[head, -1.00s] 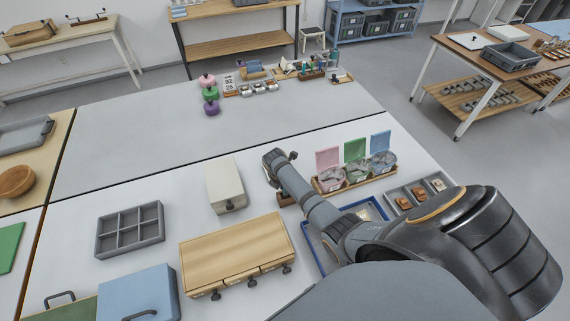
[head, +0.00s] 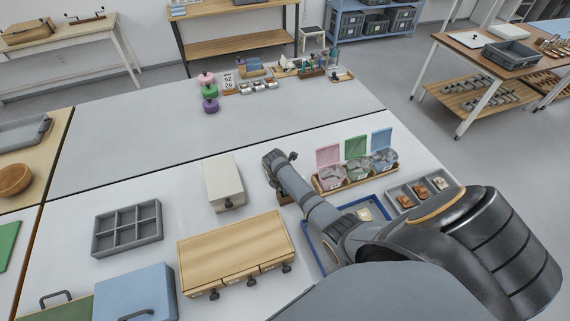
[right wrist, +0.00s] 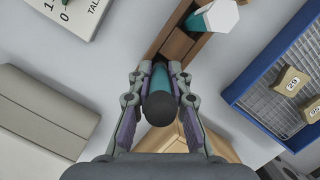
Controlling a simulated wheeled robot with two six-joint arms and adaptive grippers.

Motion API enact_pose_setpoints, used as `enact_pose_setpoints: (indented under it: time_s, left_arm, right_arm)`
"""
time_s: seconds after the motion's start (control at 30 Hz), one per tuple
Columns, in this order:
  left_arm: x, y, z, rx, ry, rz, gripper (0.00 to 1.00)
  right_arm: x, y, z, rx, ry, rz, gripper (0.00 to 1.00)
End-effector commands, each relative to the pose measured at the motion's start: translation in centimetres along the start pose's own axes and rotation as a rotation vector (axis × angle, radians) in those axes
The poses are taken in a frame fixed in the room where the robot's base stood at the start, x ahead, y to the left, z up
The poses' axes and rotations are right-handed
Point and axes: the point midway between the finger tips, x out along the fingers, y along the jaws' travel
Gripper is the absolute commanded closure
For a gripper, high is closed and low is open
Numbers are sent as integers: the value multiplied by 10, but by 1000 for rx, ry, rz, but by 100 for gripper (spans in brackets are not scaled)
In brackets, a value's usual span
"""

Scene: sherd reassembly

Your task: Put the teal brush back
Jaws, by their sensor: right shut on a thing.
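My right gripper (right wrist: 160,78) is shut on the teal brush (right wrist: 160,84), whose dark rounded end (right wrist: 160,108) faces the wrist camera. A brown wooden rack (right wrist: 178,44) with compartments lies below and just beyond the fingertips. The lower end of the brush is hidden, so I cannot tell whether it is inside a compartment. Another teal piece with a white hexagonal top (right wrist: 217,15) stands at the rack's far part. In the head view, my forearm hides most of the rack and the brush. My left gripper is not in view.
A pale box (head: 223,184) stands left of the right arm, with a wooden drawer chest (head: 232,246) nearer. A blue-rimmed tray (right wrist: 243,88) holding numbered pieces is right of the rack. Three lidded tubs (head: 357,170) stand beyond. The far table half is mostly clear.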

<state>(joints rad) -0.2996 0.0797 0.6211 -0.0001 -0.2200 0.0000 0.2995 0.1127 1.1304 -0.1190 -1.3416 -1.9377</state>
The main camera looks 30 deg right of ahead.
Motion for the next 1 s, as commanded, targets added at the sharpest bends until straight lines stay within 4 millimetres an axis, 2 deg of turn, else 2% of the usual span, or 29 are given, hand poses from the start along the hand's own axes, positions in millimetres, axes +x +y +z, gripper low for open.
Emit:
enact_pose_setpoints:
  time_s: [0.17, 0.2, 0.37, 0.63, 0.73, 0.87, 1.0]
  left_arm:
    - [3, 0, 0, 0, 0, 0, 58]
    - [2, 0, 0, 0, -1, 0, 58]
    - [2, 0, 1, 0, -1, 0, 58]
    - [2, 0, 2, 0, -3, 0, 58]
    - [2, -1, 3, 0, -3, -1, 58]
    - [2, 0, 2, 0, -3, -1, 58]
    - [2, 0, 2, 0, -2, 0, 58]
  right_arm:
    - [4, 0, -1, 0, 0, 0, 100]
    - [3, 0, -1, 0, 0, 1, 77]
    - [3, 0, -1, 0, 0, 0, 56]
    - [3, 0, -1, 0, 0, 0, 56]
    - [-3, 1, -1, 0, 0, 1, 56]
    - [-26, 1, -1, 0, -1, 3, 56]
    - [-62, 1, -1, 0, -1, 5, 56]
